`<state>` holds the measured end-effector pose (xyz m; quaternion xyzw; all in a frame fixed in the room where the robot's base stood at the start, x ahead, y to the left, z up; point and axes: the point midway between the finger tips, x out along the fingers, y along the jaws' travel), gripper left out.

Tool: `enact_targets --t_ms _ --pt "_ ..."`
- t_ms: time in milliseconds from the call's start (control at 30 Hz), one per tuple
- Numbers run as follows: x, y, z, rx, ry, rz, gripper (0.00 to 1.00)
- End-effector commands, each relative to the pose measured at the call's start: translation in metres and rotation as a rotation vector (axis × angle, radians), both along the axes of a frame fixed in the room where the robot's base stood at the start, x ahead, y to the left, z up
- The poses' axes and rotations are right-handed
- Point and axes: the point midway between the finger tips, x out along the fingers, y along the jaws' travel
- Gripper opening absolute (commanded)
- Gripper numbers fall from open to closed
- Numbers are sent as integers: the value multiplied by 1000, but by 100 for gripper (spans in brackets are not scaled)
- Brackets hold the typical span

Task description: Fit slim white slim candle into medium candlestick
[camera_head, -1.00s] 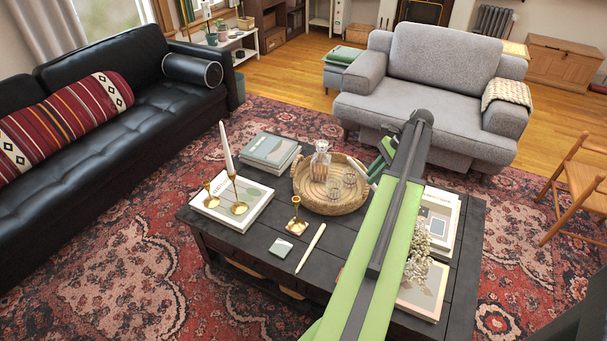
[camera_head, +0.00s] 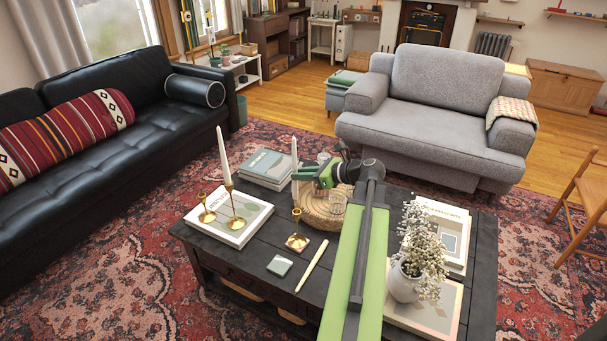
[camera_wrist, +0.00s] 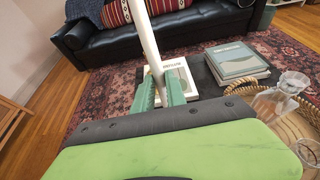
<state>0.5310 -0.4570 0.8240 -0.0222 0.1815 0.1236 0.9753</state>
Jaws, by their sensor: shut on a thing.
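My gripper (camera_head: 300,174) is shut on a slim white candle (camera_head: 294,154) and holds it upright above the coffee table. The wrist view shows this candle (camera_wrist: 147,38) between the green fingertips (camera_wrist: 158,92). The medium brass candlestick (camera_head: 297,230) stands empty on a small square coaster, nearer the camera than my gripper. A shorter empty brass candlestick (camera_head: 206,207) stands on a book to the left. Beside it a taller one (camera_head: 235,208) holds a white candle (camera_head: 223,157). Another white candle (camera_head: 311,266) lies on the table.
The dark coffee table (camera_head: 262,295) carries a round wicker tray (camera_head: 318,212) with glassware, partly hidden by my arm. Books (camera_head: 266,165) lie behind the candlesticks. A small green-grey coaster (camera_head: 279,266) lies in front. A vase of white flowers (camera_head: 405,280) stands right of my arm.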

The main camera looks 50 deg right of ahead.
Motion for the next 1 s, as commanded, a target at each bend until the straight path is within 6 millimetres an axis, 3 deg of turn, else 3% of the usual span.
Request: enact_targets --t_ms 1000 --pt "-2 -2 -54 -1 1 -2 0"
